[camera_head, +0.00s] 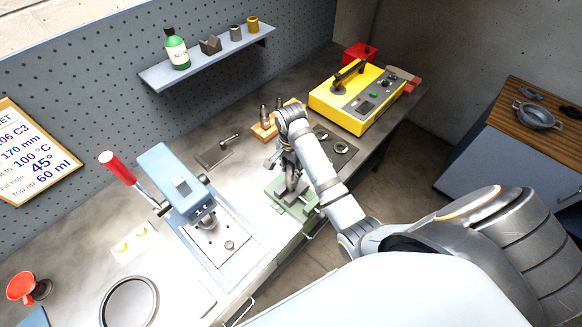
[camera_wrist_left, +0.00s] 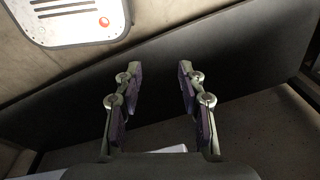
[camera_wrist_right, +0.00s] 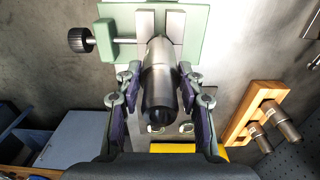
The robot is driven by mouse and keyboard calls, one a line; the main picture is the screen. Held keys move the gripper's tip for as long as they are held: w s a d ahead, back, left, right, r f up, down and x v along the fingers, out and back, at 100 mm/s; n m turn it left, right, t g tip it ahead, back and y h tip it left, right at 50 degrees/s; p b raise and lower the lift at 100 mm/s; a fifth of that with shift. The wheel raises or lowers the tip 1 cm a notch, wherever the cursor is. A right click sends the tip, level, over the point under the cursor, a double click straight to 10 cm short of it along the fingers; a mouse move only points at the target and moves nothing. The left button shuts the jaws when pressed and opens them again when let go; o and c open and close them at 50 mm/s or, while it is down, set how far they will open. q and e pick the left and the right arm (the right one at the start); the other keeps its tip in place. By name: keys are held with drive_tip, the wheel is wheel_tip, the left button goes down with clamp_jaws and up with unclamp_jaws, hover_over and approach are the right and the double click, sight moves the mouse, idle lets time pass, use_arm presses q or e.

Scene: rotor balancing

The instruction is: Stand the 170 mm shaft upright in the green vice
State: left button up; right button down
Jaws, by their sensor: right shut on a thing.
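The shaft (camera_wrist_right: 160,70) is a grey metal cylinder with a dark near end. My right gripper (camera_wrist_right: 158,80) is shut around it in the right wrist view. The green vice (camera_wrist_right: 197,20) is just beyond, with its black-knobbed screw at the left; the shaft's far end is at its grey jaws. Whether the shaft is seated between them I cannot tell. In the head view the vice (camera_head: 303,209) stands at the bench's front edge, partly hidden by my right arm. My left gripper (camera_wrist_left: 155,75) is open and empty, away from the bench.
A blue press (camera_head: 180,190) with a red-knobbed lever stands left of the vice. A yellow box (camera_head: 340,107) and a wooden block (camera_wrist_right: 245,110) with metal pieces are nearby. A wall shelf (camera_head: 210,60) hangs behind.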

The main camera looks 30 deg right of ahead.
drive_tip(key=shift+f, duration=1.15)
drive_tip(key=c, duration=0.7)
unclamp_jaws()
drive_tip(key=shift+c, duration=0.2)
drive_tip(key=shift+s+f, duration=0.1)
drive_tip(key=shift+s, duration=0.05)
drive_tip(key=shift+c, duration=0.3)
